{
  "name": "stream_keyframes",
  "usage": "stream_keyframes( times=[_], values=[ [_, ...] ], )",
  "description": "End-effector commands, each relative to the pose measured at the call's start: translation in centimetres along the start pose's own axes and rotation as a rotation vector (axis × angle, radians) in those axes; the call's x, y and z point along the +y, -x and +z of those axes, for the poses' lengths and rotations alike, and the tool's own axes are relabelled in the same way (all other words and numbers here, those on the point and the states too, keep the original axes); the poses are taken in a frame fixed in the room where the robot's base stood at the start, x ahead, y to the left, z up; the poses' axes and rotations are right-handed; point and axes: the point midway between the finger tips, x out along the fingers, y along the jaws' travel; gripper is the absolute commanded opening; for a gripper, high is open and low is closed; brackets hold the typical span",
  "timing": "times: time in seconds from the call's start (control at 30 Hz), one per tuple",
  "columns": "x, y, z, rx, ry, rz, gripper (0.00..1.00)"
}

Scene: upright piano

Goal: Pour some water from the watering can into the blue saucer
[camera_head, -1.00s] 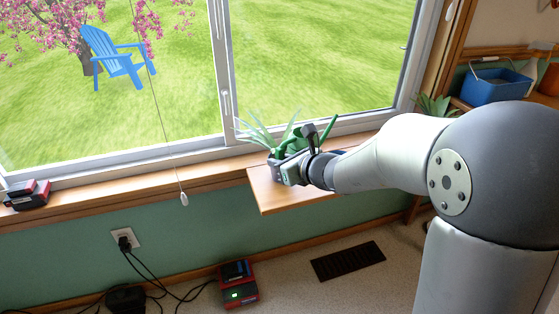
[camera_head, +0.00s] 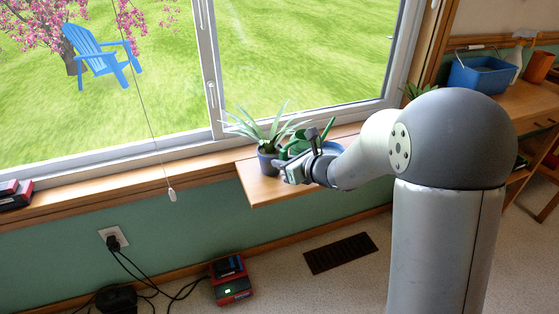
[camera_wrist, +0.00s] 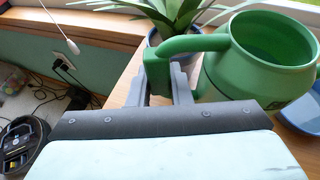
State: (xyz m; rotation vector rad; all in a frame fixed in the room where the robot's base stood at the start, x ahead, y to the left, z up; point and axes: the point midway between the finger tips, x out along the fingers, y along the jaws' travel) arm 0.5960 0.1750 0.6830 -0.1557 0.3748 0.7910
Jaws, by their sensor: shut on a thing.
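The green watering can (camera_wrist: 270,60) fills the upper right of the wrist view, with its opening facing up. My gripper (camera_wrist: 161,85) is shut on its green handle (camera_wrist: 157,68), which sits between the two fingers. In the head view my gripper (camera_head: 284,168) is over the small wooden shelf at the window, and the arm and gripper hide most of the can (camera_head: 312,136). The blue saucer (camera_wrist: 299,116) shows partly at the right edge of the wrist view, beside and below the can. No water stream is visible.
A spiky plant in a dark blue pot (camera_head: 267,162) stands on the wooden shelf (camera_head: 262,191), close left of my gripper. The window is behind. A blue bin (camera_head: 482,75) is on the far right table. A red charger (camera_head: 231,280) and cables are on the floor below.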

Motion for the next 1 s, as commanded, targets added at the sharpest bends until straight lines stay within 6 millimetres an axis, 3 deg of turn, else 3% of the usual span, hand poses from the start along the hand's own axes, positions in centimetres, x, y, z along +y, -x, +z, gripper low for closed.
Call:
stream_keyframes(
  times=[0.03, 1.0],
  values=[
    [0.1, 0.3, 1.0, -0.003, -0.008, 0.006, 0.00],
    [0.8, 2.0, 4.9, -0.003, -0.190, 0.081, 0.00]
  ],
)
